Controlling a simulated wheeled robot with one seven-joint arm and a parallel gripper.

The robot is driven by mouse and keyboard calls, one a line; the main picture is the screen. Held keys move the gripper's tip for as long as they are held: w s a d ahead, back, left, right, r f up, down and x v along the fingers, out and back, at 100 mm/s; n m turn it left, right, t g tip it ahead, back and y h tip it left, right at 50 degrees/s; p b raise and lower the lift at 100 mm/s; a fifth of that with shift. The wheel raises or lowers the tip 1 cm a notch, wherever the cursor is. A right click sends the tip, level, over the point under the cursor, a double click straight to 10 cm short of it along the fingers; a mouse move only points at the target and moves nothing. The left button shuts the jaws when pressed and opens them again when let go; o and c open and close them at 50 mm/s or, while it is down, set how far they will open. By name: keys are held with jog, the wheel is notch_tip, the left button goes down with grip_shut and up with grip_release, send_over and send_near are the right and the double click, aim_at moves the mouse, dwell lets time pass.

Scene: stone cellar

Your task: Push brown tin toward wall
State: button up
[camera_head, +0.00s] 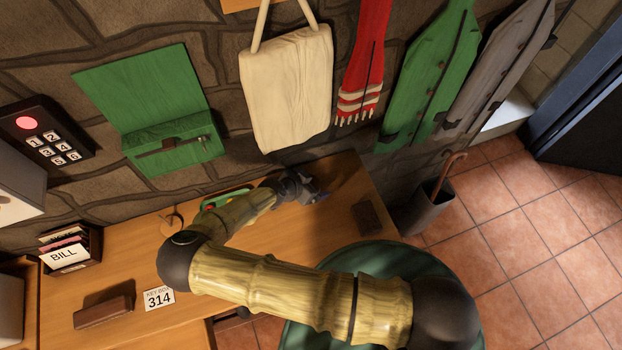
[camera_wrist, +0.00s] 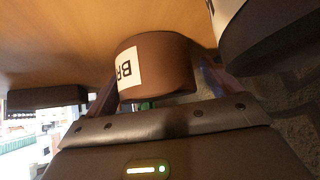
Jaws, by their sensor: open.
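The brown tin (camera_wrist: 172,66) shows in the wrist view, with a white label whose visible letters read "BR", upside down. It sits on the wooden table (camera_wrist: 60,40), just in front of my gripper and between the lines of its two fingers. I cannot tell whether the fingers touch it. My gripper (camera_head: 312,192) is open, low over the table near the stone wall (camera_head: 215,45) in the head view. I cannot clearly make out the tin in the head view around the gripper.
A dark brown block (camera_head: 367,215) lies near the table's right end. A green-handled thing (camera_head: 226,196) is partly behind my arm. A dark, white-banded thing (camera_wrist: 270,35) is close at upper right.

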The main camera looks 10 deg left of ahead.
jog(key=c, duration=1.1)
jog(key=shift+w+a+f+b, duration=0.15)
jog(key=shift+w+a+b, duration=0.2)
jog(key=shift+w+b, duration=0.4)
jog(key=shift+w+a+b, duration=0.3)
jog(key=shift+w+b, duration=0.1)
jog(key=shift+b, duration=0.1)
jog(key=o, duration=1.1)
